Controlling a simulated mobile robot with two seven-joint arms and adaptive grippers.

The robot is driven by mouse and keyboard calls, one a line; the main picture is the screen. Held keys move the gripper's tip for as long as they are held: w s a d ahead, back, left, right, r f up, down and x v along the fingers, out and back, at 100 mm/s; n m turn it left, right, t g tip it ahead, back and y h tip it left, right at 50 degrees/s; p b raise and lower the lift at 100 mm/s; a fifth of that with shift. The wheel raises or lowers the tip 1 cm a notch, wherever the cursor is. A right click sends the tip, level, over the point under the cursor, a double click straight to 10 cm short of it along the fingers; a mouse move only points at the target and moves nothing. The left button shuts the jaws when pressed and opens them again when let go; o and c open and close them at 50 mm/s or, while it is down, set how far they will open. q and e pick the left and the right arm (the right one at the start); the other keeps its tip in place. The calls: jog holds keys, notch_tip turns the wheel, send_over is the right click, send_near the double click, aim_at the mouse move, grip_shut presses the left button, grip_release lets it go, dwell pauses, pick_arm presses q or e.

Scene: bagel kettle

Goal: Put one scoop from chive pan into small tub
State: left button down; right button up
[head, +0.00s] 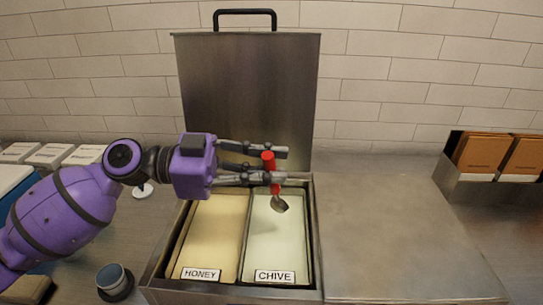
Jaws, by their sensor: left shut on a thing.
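The chive pan (263,243) holds a pale spread and has a CHIVE label at its front. It sits on the right side of the open steel well. My left gripper (270,166) is shut on the red handle of a scoop (279,204), above the back part of the chive pan. The scoop hangs with its metal bowl pointing down, over the pale spread. I cannot tell whether the bowl touches the spread. A small blue-grey tub (111,277) stands at the lower left, with something dark round or under it. My right gripper is out of view.
The honey pan (214,235) lies left of the chive pan. A raised steel lid (248,95) stands behind the well. A flat steel top (395,240) lies to the right. A holder with brown packets (480,152) is at far right. White boxes (50,155) line the back left.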

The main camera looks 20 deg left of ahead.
aim_at(273, 210)
pick_arm(q)
notch_tip(273, 210, down, 12)
jog(key=b, duration=0.6)
jog(key=shift+f, duration=0.15)
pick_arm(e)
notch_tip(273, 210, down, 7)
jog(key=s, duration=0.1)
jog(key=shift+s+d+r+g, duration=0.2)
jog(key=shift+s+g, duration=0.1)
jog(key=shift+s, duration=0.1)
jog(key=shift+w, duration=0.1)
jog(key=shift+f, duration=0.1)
pick_arm(q)
jog(key=shift+s+a, duration=0.1)
jog(key=shift+s, duration=0.05)
jog(key=shift+w+d+b, duration=0.2)
jog(key=shift+w+b, duration=0.15)
jog(key=shift+w, duration=0.4)
jog(key=shift+w+d+b, duration=0.2)
jog(key=shift+w+b, duration=0.15)
jog(key=shift+w, duration=0.4)
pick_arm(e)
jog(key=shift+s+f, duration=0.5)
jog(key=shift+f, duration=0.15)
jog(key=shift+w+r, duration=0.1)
